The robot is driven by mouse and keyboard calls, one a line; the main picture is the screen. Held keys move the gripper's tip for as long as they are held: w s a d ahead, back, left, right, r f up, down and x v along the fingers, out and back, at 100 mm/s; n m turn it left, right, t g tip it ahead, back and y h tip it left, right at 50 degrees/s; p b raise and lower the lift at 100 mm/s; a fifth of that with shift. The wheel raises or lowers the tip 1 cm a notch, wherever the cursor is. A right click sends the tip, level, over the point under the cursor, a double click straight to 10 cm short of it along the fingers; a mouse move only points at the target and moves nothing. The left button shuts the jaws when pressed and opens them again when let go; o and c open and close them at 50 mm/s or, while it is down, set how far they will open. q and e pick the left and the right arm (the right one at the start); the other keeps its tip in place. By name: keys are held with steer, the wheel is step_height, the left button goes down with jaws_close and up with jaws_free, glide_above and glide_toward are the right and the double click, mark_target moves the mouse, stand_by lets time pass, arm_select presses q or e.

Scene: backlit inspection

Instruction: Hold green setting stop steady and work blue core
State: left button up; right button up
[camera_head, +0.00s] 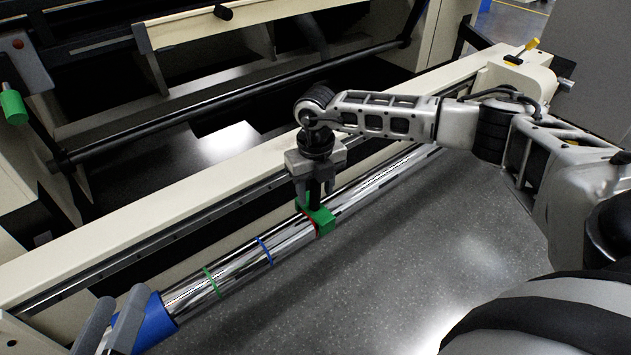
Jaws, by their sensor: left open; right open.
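The green setting stop (322,221) is a small green block with a red edge on a long chrome bar (240,267). My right gripper (315,197) points down over it. Its dark fingers reach the block from above and hide part of it; I cannot tell whether they touch it. The blue core (154,326) is a blue cylinder at the near left end of the bar. My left gripper (112,328) is open at the core's left end, its two grey fingers upright. One finger overlaps the core in the picture; contact is unclear.
A thin green ring (211,282) and a blue ring (265,250) circle the bar. A cream rail (180,213) runs behind the bar. A green-tipped lever (13,106) stands at far left. The speckled grey table (400,260) in front is clear.

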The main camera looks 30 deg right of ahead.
jaws_close()
steer(key=shift+f, duration=0.15)
stand_by(0.6)
